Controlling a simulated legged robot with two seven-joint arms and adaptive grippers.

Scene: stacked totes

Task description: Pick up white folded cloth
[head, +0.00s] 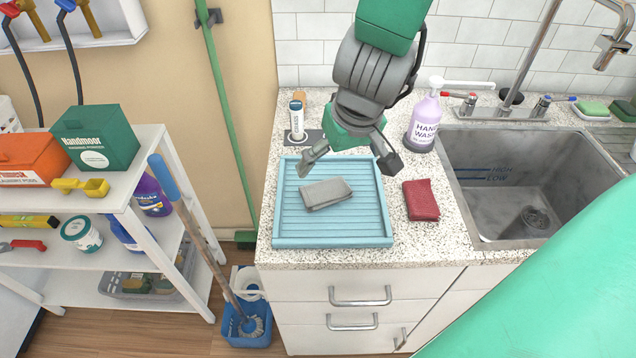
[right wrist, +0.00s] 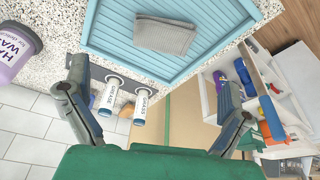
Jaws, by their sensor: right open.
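A folded cloth (head: 326,193), light grey rather than clear white, lies flat on a blue ribbed tray (head: 287,240) on the counter. In the right wrist view the cloth (right wrist: 164,36) lies on the tray (right wrist: 108,42) near the top, beyond the fingertips. My right gripper (head: 350,163) is open and empty above the back part of the tray, with its fingers spread apart. It is apart from the cloth. My left gripper is not in view.
A red folded cloth (head: 421,200) lies right of the tray. A purple hand wash bottle (head: 423,125) and white-labelled containers (head: 297,120) stand behind. The sink (head: 530,185) is at right. A shelf (head: 125,190) stands at left.

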